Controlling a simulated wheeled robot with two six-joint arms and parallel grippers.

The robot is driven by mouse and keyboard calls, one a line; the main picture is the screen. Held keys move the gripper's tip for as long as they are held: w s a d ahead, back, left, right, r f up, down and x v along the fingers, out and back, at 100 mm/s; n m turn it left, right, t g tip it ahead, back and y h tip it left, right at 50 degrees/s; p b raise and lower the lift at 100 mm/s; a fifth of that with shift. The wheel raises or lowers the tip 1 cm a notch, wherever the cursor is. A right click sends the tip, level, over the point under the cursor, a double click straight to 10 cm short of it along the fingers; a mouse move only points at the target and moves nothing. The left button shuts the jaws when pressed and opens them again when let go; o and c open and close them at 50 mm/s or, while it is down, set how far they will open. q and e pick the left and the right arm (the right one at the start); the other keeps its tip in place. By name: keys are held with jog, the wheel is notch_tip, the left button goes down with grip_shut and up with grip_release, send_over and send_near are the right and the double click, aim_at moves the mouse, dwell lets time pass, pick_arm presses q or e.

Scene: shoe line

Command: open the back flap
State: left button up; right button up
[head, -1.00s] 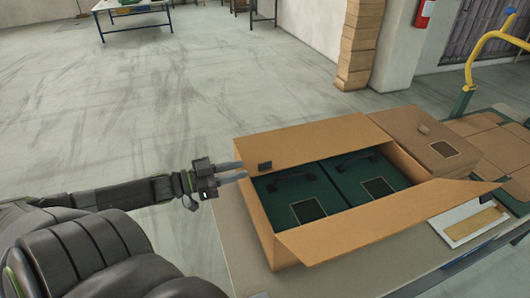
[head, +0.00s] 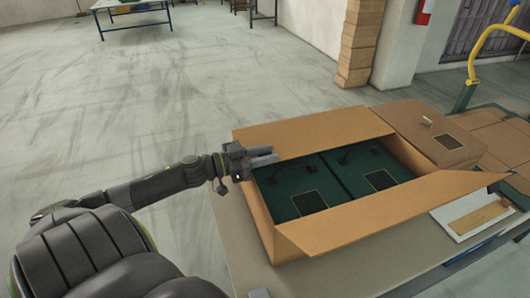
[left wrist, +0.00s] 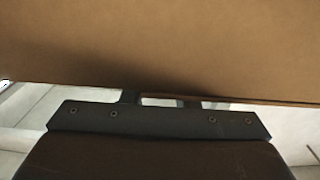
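An open cardboard box (head: 262,215) stands on the table. Its back flap (head: 315,133) stands along the far side, and its front flap (head: 390,212) spreads along the near side. Two dark green shoe boxes (head: 375,160) lie inside. My left gripper (head: 272,154) is at the box's back left corner, its two fingers apart and pointing right, overlapping the back flap's lower left part. In the left wrist view, brown cardboard (left wrist: 160,45) fills the top and hides the fingertips; a gap shows between the finger bases. I cannot tell whether they touch it. My right gripper is out of view.
A brown box (head: 425,135) with a small object on top adjoins the right side. A white tray (head: 450,228) lies at the right on the table (head: 232,240). More cartons and a yellow rail (head: 490,42) are farther right. The floor at left is clear.

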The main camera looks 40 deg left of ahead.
pick_arm(q)
jog(key=shift+c, duration=0.2)
grip_shut()
jog(key=shift+r, duration=0.15)
